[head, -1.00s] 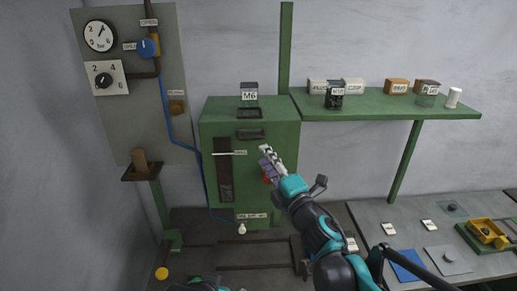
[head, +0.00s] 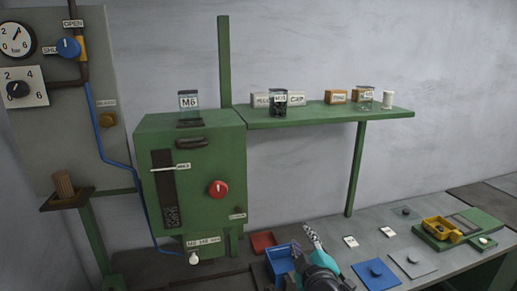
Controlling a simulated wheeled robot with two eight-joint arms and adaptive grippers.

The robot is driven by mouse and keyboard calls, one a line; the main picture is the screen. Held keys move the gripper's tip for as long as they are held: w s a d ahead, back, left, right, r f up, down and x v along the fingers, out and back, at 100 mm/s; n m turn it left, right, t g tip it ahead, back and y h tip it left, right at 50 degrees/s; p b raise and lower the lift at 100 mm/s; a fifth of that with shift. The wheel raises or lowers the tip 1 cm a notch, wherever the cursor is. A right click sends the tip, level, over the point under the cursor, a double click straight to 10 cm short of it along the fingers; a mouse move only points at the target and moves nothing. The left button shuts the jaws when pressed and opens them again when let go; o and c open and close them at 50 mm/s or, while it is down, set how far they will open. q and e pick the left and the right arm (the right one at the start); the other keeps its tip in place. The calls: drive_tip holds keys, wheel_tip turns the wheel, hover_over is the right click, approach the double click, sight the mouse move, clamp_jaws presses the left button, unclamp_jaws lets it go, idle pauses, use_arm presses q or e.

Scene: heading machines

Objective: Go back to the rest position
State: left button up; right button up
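My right gripper (head: 310,240) is low in the head view, right of the green machine (head: 205,160) and in front of the work table. A pale striped finger points up from its teal and dark body. I see nothing held in it, but the angle does not show whether its fingers are apart. It overlaps the right side of a blue bin (head: 279,262) in the picture; I cannot tell whether they touch. My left gripper is out of view.
The green machine has a red knob (head: 218,189) and a jar marked M6 (head: 188,105) on top. A green shelf (head: 330,114) holds jars and small boxes. The grey table (head: 385,240) carries a blue plate (head: 376,274) and a yellow tray (head: 441,229). A valve panel (head: 95,140) stands left.

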drive_tip(key=s+d+f+m+g+b, duration=0.2)
drive_tip(key=s+f, duration=0.4)
drive_tip(key=f, duration=0.5)
drive_tip(key=s+d+f+m+g+b, duration=0.2)
drive_tip(key=s+f+m+g+b, duration=0.2)
drive_tip(key=f, duration=0.7)
drive_tip(key=s+d+f+m+g+h+b, duration=0.1)
drive_tip(key=s+d+f+m+g+b, duration=0.1)
drive_tip(key=s+f+m+b, duration=0.3)
drive_tip(key=s+d+f+b, duration=0.1)
drive_tip(key=s+f+b, duration=0.1)
drive_tip(key=s+f, duration=0.2)
drive_tip(key=shift+s+f+g, duration=0.4)
drive_tip(key=shift+f, duration=0.55)
